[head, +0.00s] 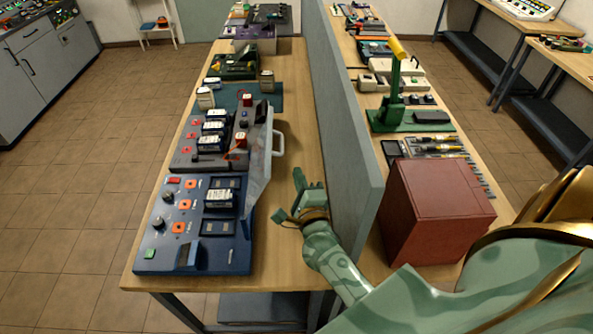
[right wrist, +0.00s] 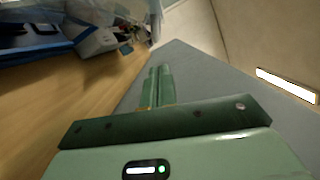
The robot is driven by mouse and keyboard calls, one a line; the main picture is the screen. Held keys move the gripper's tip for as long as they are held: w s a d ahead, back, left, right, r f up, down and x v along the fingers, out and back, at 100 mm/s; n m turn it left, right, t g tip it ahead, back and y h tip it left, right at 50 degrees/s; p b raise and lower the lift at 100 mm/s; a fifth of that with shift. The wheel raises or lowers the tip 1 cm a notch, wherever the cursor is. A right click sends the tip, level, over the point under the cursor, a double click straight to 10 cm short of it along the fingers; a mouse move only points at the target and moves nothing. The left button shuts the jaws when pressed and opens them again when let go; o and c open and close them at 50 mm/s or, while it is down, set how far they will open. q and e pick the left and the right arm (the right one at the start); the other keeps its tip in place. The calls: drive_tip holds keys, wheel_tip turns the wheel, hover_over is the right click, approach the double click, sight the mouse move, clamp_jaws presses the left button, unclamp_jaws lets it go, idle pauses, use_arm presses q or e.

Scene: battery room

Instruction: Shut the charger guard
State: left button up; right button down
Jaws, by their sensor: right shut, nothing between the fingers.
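The charger guard (head: 262,160) is a clear, greyish panel standing up, open, along the right side of the chargers. A pale handle (head: 279,143) sticks out from its right face. The grey charger (head: 205,157) with white battery packs lies to its left, and the blue charger (head: 178,235) is nearer to me. My right gripper (head: 299,179) is shut and empty, over the bare strip of bench right of the guard and nearer to me than the handle. Its closed fingers (right wrist: 157,85) also show in the right wrist view. My left gripper is not in view.
A tall grey partition (head: 352,150) runs along the bench just right of my right gripper. Beyond it stand a red-brown box (head: 435,212) and a green stand (head: 392,112). Bare wood (head: 292,110) lies between the chargers and the partition.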

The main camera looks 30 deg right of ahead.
drive_tip(key=b+x, duration=0.1)
drive_tip(key=x, duration=0.6)
drive_tip(key=shift+w, duration=0.35)
drive_tip(key=shift+d+r, duration=0.1)
